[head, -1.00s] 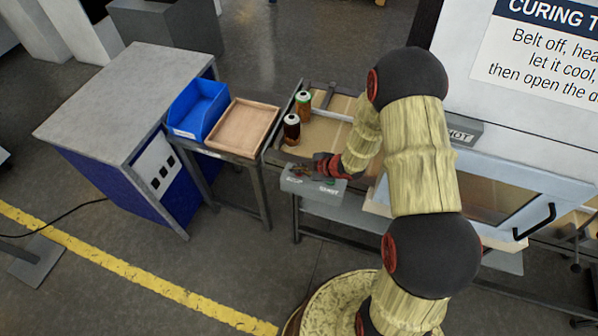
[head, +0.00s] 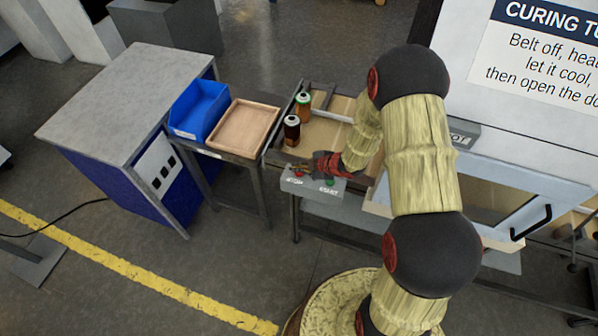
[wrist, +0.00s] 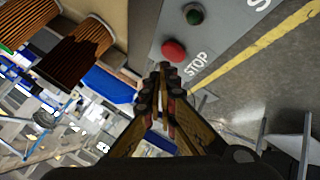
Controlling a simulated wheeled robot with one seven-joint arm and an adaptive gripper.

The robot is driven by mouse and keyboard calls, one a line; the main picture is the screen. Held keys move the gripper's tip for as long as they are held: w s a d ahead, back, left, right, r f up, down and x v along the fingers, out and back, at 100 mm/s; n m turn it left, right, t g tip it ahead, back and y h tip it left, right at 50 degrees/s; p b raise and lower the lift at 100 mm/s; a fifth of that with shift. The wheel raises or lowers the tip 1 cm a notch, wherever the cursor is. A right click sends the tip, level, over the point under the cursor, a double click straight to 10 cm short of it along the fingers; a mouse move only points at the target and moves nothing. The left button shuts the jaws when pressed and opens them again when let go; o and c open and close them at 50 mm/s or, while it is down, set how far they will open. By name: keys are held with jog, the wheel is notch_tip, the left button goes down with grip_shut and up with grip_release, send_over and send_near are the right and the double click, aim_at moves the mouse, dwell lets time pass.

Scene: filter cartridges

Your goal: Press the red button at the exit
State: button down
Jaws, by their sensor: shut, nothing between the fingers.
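The red button (wrist: 174,51) sits on a grey control box (head: 312,186) at the front edge of the conveyor's exit. In the wrist view the word STOP is printed beside it, and a dark green button (wrist: 194,14) is farther along the box. In the head view the red button (head: 299,173) is at the left and the green button (head: 329,181) at the right. My gripper (head: 305,168) is shut and empty above the box, close to the red button. In the wrist view the fingertips (wrist: 163,70) appear just below the red button; whether they touch it I cannot tell.
Two cartridges, one dark-topped (head: 292,130) and one green-topped (head: 303,106), stand on the conveyor exit behind the box. A blue bin (head: 199,110) and a wooden tray (head: 243,127) are to the left. The oven door handle (head: 533,222) is at the right.

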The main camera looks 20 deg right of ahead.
aim_at(298, 174)
jog(key=shift+r+p, duration=2.15)
jog(key=shift+r, duration=0.4)
